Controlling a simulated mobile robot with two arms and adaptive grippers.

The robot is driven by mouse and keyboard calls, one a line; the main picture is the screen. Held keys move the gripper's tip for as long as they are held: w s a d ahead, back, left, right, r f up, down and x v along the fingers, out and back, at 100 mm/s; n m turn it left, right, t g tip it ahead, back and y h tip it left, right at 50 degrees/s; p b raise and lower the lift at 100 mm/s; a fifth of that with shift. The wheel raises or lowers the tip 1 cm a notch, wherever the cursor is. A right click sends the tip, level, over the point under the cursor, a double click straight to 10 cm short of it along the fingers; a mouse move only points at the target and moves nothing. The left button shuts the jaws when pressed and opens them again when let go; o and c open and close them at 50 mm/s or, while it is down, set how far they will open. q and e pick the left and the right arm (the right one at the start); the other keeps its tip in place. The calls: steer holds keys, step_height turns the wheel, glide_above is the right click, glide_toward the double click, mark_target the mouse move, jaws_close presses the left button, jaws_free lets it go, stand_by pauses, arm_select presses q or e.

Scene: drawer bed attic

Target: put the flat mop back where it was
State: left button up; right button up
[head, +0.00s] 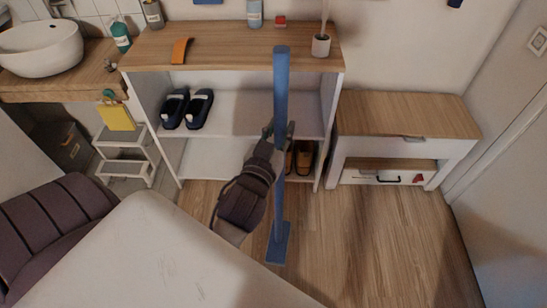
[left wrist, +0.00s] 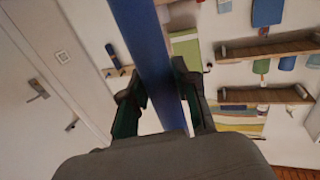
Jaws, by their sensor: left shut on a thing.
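The flat mop (head: 281,90) is a blue upright pole with a flat blue foot (head: 279,243) low over or on the wooden floor; I cannot tell whether it touches. My left gripper (head: 278,134) is shut on the pole around its middle, in front of the open shelf unit. The left wrist view shows the blue pole (left wrist: 150,50) between the two dark fingers (left wrist: 160,95). My right gripper is not in view.
The shelf unit (head: 232,46) holds dark shoes (head: 188,108), brown shoes and a small pot (head: 321,45). A low wood-topped cabinet (head: 408,115) stands to the right. A sink (head: 40,50) and white step stool (head: 125,150) are left. Floor at right (head: 385,240) is clear.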

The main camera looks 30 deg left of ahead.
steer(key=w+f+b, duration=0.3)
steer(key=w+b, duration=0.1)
steer(key=b, duration=0.1)
arm_select(q)
steer(key=w+a+f+n+y+b, duration=0.1)
steer(key=w+a+f+b, duration=0.3)
steer(key=w+a+f, duration=0.8)
step_height(320, 180, down, 4)
steer(key=shift+w+r+n+g+y, duration=0.1)
steer(key=shift+w+n+g+y, duration=0.45)
steer(key=shift+w, duration=0.7)
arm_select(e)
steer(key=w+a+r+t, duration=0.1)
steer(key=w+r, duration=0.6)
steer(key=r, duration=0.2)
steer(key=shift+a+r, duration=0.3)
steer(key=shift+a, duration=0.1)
arm_select(q)
steer(key=o, duration=0.4)
steer(key=shift+f, duration=0.25)
steer(key=o, duration=0.4)
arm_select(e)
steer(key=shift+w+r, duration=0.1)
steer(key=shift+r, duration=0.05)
arm_select(q)
steer(key=shift+r+m, duration=0.2)
steer(key=shift+m, duration=0.05)
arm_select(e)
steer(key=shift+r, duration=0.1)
